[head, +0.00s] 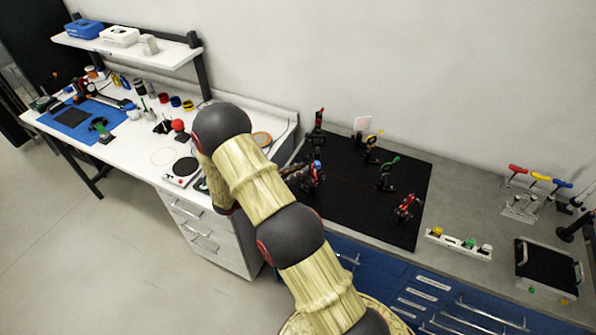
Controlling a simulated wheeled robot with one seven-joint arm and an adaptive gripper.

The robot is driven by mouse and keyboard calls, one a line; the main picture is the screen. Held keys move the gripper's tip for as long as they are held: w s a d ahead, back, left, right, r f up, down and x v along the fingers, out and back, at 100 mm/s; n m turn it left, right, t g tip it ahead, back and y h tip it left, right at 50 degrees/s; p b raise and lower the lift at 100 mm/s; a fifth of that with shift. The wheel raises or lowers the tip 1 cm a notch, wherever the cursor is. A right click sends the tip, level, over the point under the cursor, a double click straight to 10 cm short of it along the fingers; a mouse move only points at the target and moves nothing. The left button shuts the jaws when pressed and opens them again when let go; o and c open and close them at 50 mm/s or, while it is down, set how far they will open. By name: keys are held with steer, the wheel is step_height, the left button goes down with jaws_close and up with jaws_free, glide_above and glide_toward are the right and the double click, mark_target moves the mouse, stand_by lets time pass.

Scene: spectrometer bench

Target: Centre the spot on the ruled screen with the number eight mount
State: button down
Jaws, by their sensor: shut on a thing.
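A black board (345,220) on the grey bench carries several small optical mounts. My gripper (313,178) is small and dark at the board's left part, partly behind my arm. It is shut at a mount with a blue part (317,165); the exact contact is too small to see. A dark mount with red (319,122) stands at the back left. A yellow-marked mount (372,148), a green-topped mount (387,170) and a red mount (407,207) stand to the right. A pale upright card (362,124) at the back may be the screen. No spot, ruling or number is readable.
Red, yellow and blue handles (540,177) stand at the right. A white strip with coloured buttons (458,243) lies beside the board, and a black tray (545,265) sits further right. A white bench (150,150) with several small items is at the left.

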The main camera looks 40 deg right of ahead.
steer(key=shift+f, duration=0.1)
steer(key=m+b, duration=1)
steer(key=b, duration=0.2)
steer(key=shift+m, duration=0.4)
steer(key=c, duration=1.9)
jaws_free()
steer(key=shift+o, duration=0.4)
steer(key=shift+a, duration=0.1)
steer(key=v, duration=1.1)
steer(key=shift+a, duration=0.4)
